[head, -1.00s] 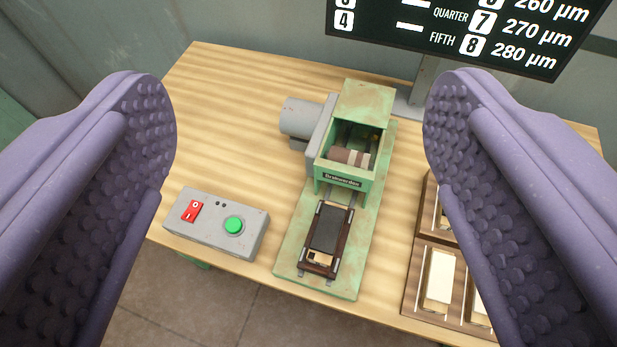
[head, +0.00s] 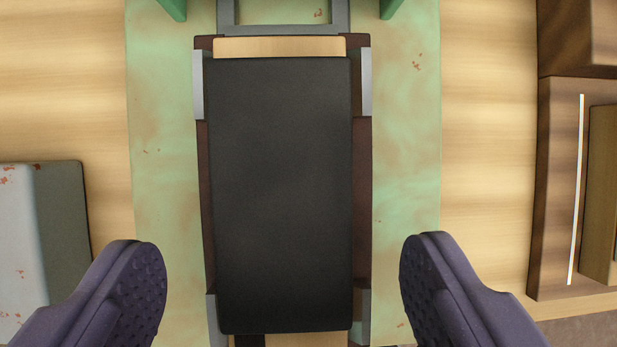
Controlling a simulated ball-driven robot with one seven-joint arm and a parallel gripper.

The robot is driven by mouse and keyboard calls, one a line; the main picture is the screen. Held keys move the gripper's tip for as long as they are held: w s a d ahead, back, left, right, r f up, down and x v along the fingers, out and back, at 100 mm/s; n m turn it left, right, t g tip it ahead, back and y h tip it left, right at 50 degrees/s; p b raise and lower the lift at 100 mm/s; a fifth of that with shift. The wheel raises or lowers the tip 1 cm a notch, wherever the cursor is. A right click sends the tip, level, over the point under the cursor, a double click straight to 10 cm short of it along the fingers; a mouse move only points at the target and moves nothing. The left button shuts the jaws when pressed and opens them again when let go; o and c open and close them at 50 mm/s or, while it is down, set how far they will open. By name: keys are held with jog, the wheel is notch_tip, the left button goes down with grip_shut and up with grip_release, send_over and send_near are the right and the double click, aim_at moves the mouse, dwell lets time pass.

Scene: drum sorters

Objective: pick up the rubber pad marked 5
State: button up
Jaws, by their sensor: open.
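A black rectangular pad (head: 282,190) lies flat in a dark brown carriage (head: 361,200) with grey metal corner clips. No number shows on the pad's visible face, so I cannot tell whether it is marked 5. My gripper (head: 282,290) is open, its two purple fingers spread wide on either side of the pad's near end. The fingers are apart from the pad and the carriage, and nothing is between them but the pad below.
The carriage sits on a green, rust-spotted base plate (head: 407,170) on grey rails. A grey control box (head: 40,240) is at the left. A brown wooden rack (head: 560,180) is at the right. Bare wooden table (head: 488,150) shows on both sides of the base.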

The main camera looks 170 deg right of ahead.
aim_at(285, 243)
jog(key=b+x, duration=0.1)
jog(key=x, duration=0.2)
jog(key=shift+w+f+b, duration=0.1)
jog(key=shift+f+b, duration=0.15)
jog(key=shift+b, duration=0.05)
jog(key=shift+r, duration=0.1)
jog(key=c, duration=1.2)
jog(key=shift+c, duration=0.2)
jog(key=shift+r, duration=0.15)
